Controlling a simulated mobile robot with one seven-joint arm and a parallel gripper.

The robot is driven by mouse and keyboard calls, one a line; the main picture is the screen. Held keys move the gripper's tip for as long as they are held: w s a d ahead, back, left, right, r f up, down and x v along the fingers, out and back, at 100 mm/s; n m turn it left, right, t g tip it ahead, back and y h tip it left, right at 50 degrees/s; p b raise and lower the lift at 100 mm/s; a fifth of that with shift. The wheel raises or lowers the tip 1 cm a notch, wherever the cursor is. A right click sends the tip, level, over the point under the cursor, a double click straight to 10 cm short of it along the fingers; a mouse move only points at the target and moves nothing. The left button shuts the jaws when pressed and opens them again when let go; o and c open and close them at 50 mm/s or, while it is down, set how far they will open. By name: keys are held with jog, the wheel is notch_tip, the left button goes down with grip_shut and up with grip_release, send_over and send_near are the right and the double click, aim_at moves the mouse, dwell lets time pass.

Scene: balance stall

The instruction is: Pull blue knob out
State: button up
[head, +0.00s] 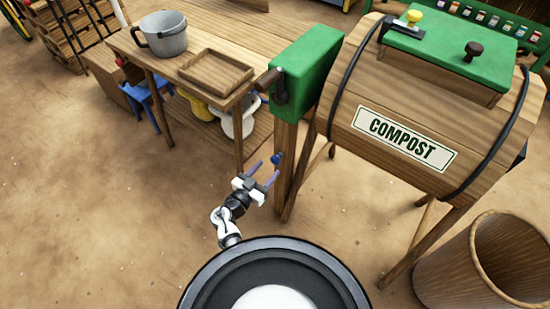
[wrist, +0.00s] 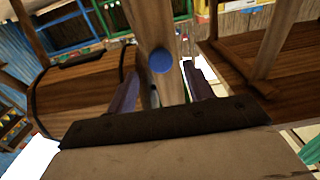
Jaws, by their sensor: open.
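The blue knob (head: 277,157) sits on the wooden post (head: 286,140) below the green box, in the head view. It also shows as a round blue end on the post in the wrist view (wrist: 161,60). My gripper (head: 267,170) is open and empty, its two purple fingers pointing toward the knob. In the wrist view the knob appears beyond the fingertips (wrist: 160,82), between their lines. The knob looks close to the fingertips, but I cannot tell the exact gap.
A green box with a dark crank (head: 306,70) tops the post. The compost barrel (head: 372,115) stands to the right, with a wooden bin (head: 440,270) in front. A wooden table (head: 130,45) holding a grey pot (head: 165,38) and a tray (head: 215,88) stands left. Bare ground lies at left.

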aim_at(274, 162)
jog(key=x, duration=0.5)
jog(key=shift+w+d+p, duration=0.2)
jog(key=shift+w+p, duration=0.1)
jog(key=shift+p, duration=0.1)
